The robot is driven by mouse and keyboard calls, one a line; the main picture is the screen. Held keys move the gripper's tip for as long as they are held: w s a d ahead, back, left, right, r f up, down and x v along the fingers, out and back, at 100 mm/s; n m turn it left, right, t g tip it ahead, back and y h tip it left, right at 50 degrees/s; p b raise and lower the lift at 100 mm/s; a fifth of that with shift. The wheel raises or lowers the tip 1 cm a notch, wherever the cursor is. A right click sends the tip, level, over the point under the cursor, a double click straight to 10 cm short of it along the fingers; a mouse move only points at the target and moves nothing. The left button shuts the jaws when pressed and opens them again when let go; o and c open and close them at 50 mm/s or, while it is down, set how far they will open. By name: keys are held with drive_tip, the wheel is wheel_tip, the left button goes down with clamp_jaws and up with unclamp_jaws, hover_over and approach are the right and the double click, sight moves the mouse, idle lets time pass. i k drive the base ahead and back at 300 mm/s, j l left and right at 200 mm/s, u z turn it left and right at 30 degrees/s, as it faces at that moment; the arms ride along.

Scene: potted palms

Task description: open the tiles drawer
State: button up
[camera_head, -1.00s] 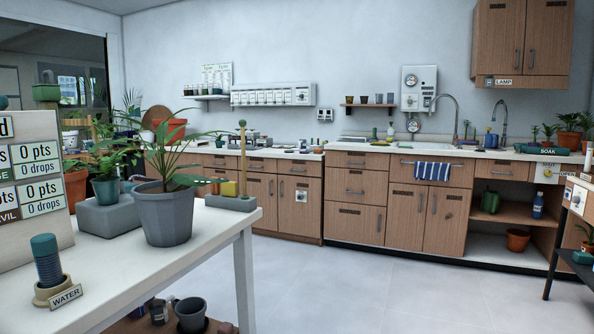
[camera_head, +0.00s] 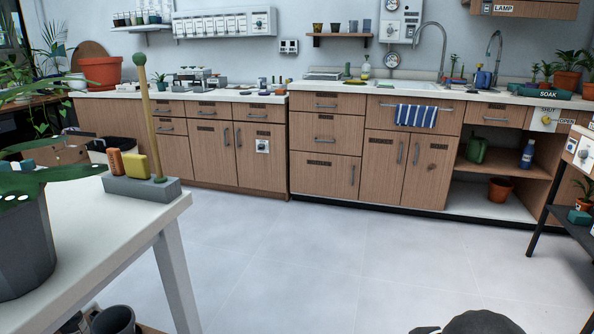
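The wooden counter fronts hold several drawers with dark label plates, all shut; the labels are too small to read, so I cannot tell which is the tiles drawer. The middle unit has a top drawer (camera_head: 340,104), a second drawer (camera_head: 340,141) and a taller bottom front (camera_head: 318,179) with an upright handle at its right. The left unit has narrow drawers (camera_head: 208,114) above its doors (camera_head: 216,154). A wide front (camera_head: 440,117) sits under the sink, and another drawer (camera_head: 496,120) is to its right. My gripper does not clearly show.
A white table (camera_head: 120,215) with a grey pot (camera_head: 22,245) stands close at left. A striped towel (camera_head: 416,116) hangs on the sink front's rail. A dark-framed stand (camera_head: 545,215) is at right. The floor (camera_head: 300,260) between is clear.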

sight(248, 111)
drive_tip(key=i, duration=2.35)
drive_tip(key=i+l+u, duration=0.2)
drive_tip(key=i, duration=0.35)
drive_tip(key=i+u, duration=0.2)
drive_tip(key=i, duration=0.35)
drive_tip(key=i+l+u, duration=0.2)
drive_tip(key=i, duration=0.3)
drive_tip(key=i+l+u, duration=0.2)
drive_tip(key=i+l, duration=0.25)
drive_tip(key=i, duration=0.05)
